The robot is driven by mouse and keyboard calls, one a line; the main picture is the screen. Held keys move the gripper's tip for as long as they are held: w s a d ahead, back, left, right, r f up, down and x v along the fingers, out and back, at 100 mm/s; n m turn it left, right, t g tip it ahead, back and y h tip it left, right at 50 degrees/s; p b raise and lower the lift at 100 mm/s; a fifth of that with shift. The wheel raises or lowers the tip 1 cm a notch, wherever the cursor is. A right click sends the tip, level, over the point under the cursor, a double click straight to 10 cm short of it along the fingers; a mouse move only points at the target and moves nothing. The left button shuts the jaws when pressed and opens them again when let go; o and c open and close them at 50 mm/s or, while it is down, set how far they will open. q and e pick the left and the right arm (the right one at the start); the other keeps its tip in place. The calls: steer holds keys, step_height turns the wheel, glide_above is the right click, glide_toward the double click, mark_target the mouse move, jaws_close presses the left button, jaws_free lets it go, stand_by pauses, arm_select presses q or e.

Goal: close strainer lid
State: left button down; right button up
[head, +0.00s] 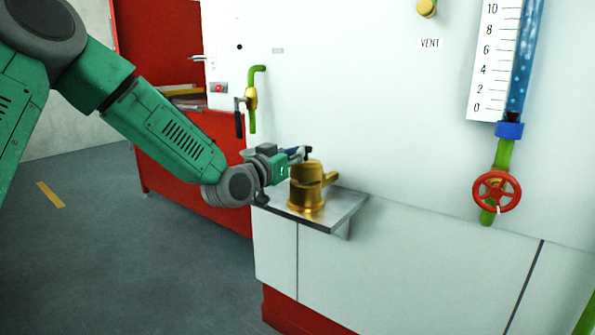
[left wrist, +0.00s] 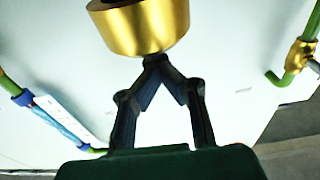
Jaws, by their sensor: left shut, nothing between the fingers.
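The brass strainer (head: 306,194) stands upright on a small metal shelf on the white wall, with a short side stub pointing right. A narrower round brass part (head: 313,168) shows at its top; I cannot tell whether this lid part sits fully down. My left gripper (head: 304,153) is shut and empty, its fingertips at the upper left of the strainer. In the left wrist view, the shut fingertips (left wrist: 158,60) are close to a round brass piece (left wrist: 148,28), part of the strainer; whether they touch is unclear. My right gripper is out of view.
The metal shelf (head: 344,208) has bare room right of the strainer. A green pipe with a brass valve (head: 251,98) is on the wall at left. A red handwheel (head: 497,192) and a level gauge (head: 495,60) are at right. A red cabinet (head: 190,165) stands behind my arm.

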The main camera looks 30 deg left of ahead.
mark_target(297, 165)
arm_select(q)
steer(key=f+t+b, duration=0.1)
steer(key=b, duration=0.1)
steer(key=s+f+b, duration=0.1)
steer(key=b, duration=0.1)
steer(key=shift+s+d+f+t, duration=0.1)
steer(key=shift+s+f+t, duration=0.2)
steer(key=shift+f+t, duration=0.1)
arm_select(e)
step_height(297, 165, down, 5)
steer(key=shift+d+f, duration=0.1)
arm_select(q)
steer(key=shift+f, duration=0.2)
steer(key=shift+s, duration=0.1)
